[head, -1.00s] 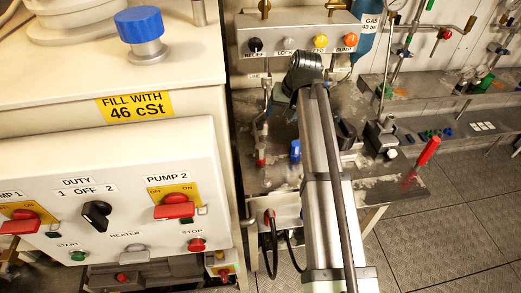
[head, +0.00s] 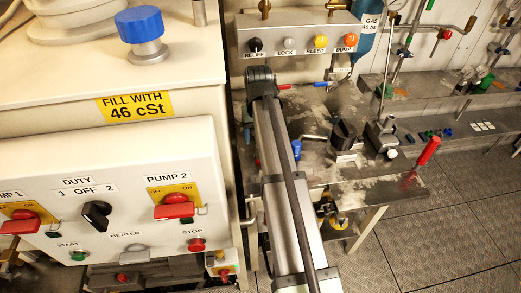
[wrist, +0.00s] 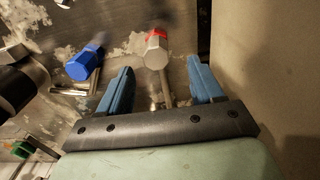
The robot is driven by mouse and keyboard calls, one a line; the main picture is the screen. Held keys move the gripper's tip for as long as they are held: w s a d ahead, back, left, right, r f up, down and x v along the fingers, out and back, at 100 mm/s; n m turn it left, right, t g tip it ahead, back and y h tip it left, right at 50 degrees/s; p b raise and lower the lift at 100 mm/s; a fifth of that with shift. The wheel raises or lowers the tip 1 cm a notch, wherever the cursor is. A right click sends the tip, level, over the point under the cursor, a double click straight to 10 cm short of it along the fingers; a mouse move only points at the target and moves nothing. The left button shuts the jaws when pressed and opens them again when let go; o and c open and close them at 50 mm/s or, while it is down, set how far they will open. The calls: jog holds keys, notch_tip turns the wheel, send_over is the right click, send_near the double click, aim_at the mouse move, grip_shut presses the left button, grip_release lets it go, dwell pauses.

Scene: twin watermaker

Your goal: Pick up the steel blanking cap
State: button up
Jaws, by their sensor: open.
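A grey steel hex piece with a red band (wrist: 156,50), which looks like the steel blanking cap, sits on a thin stem in the wrist view. My gripper (wrist: 159,68) is open, with its two blue fingers spread. The steel piece shows between the fingertips, nearer the middle than either finger, and no contact is visible. In the head view my arm hides the steel piece and my gripper.
A blue hex cap (wrist: 85,62) is left of my fingers; a blue piece also shows on the bench in the head view (head: 296,148). A dark round part (wrist: 22,85) is further left. A pale panel (wrist: 270,60) rises close on the right. A red-handled tool (head: 428,151) stands at the bench's right.

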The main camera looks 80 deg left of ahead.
jog(key=shift+w+d+f, duration=0.15)
jog(key=shift+f, duration=1.35)
jog(key=shift+w+d+f, duration=0.1)
jog(key=shift+f, duration=1.4)
grip_shut()
jog(key=shift+r, duration=0.15)
notch_tip(320, 180, up, 10)
jog(key=shift+f, duration=0.1)
jog(key=c, duration=0.5)
grip_release()
grip_shut()
